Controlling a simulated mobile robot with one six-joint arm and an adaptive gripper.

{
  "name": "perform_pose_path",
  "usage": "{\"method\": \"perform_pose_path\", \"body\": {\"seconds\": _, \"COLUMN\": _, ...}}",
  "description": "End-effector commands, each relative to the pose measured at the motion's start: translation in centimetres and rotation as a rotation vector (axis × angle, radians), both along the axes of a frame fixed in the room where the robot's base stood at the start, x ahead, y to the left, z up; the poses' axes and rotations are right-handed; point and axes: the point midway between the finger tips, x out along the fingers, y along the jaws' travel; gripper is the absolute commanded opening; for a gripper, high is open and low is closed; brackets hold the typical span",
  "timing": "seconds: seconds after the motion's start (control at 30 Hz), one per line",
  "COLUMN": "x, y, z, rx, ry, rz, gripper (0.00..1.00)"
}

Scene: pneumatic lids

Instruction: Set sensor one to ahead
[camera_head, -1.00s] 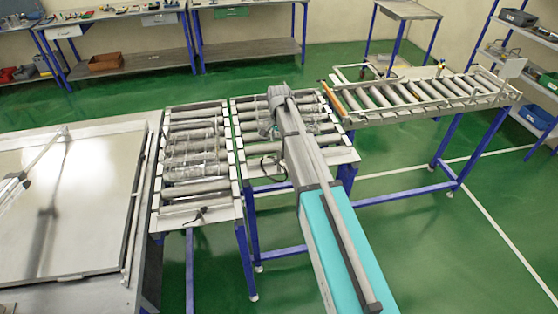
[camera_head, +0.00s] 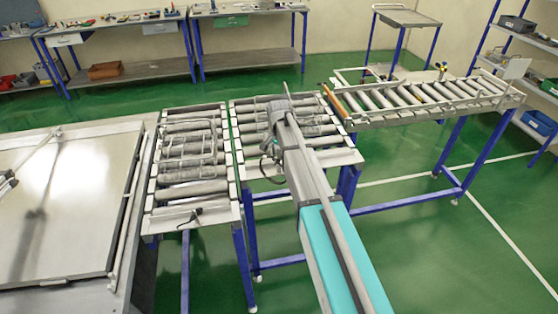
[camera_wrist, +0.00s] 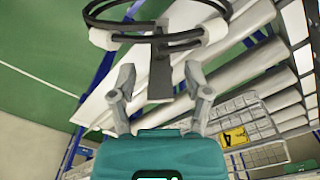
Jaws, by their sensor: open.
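My gripper (camera_wrist: 160,88) is open in the wrist view, its two grey fingers apart. A flat grey bar (camera_wrist: 160,65) stands between and beyond the fingertips. A black double ring (camera_wrist: 158,38) with white blocks at its sides crosses behind the bar; I cannot tell what these belong to. In the head view, my arm reaches over the middle roller conveyor (camera_head: 325,158), and the gripper is mostly hidden. No part is clearly readable as sensor one. A small dark fitting (camera_head: 196,214) sits on the left conveyor's near end, and a yellow-black fitting (camera_head: 441,68) on the right conveyor.
The left conveyor (camera_head: 160,225) carries wire frames. The right conveyor (camera_head: 400,118) extends to the right behind my arm. A yellow label (camera_wrist: 236,137) with a black 4 is near wire mesh in the wrist view. A metal-topped table (camera_head: 70,205) stands at the left. Green floor is free at front right.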

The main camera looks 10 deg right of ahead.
Motion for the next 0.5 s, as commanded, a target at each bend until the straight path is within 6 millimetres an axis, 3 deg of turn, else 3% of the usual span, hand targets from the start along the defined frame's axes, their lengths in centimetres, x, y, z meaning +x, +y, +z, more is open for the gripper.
{"method": "perform_pose_path", "body": {"seconds": 0.13, "x": 0.0, "y": 0.0, "z": -0.92, "rx": 0.0, "ry": 0.0, "rz": 0.0, "gripper": 0.63}}
{"method": "perform_pose_path", "body": {"seconds": 0.5, "x": 0.0, "y": 0.0, "z": -1.13, "rx": 0.0, "ry": 0.0, "rz": 0.0, "gripper": 0.63}}
